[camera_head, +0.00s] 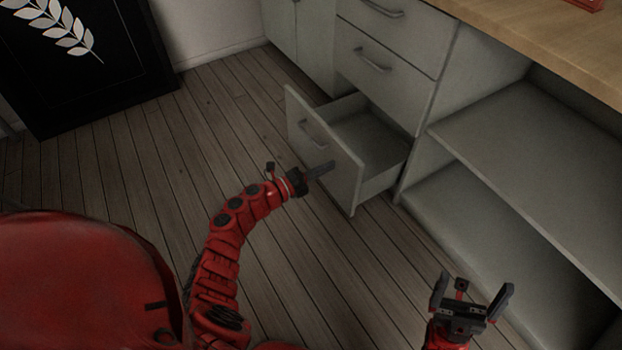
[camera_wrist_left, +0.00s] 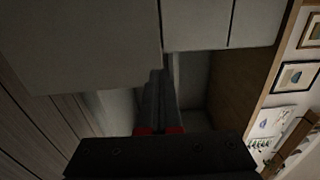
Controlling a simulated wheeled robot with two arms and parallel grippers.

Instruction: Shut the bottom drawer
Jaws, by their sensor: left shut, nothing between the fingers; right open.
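The bottom drawer (camera_head: 370,140) of the grey cabinet stands pulled well out, and its inside looks empty. Its front panel (camera_head: 335,165) carries a bar handle (camera_head: 313,136). My left gripper (camera_head: 328,167) is shut and empty, in front of the lower middle of that panel in the head view. I cannot tell whether the fingertips touch the panel. In the left wrist view the shut fingers (camera_wrist_left: 157,100) point towards grey cabinet surfaces. My right gripper (camera_head: 475,300) is open and empty, at the lower right, away from the drawer.
Two shut drawers with handles (camera_head: 373,61) sit above the open one. An open shelf (camera_head: 540,160) is to its right, under a wooden worktop (camera_head: 550,40). A black framed picture (camera_head: 85,60) stands at the left wall. The plank floor (camera_head: 190,150) before the drawer is clear.

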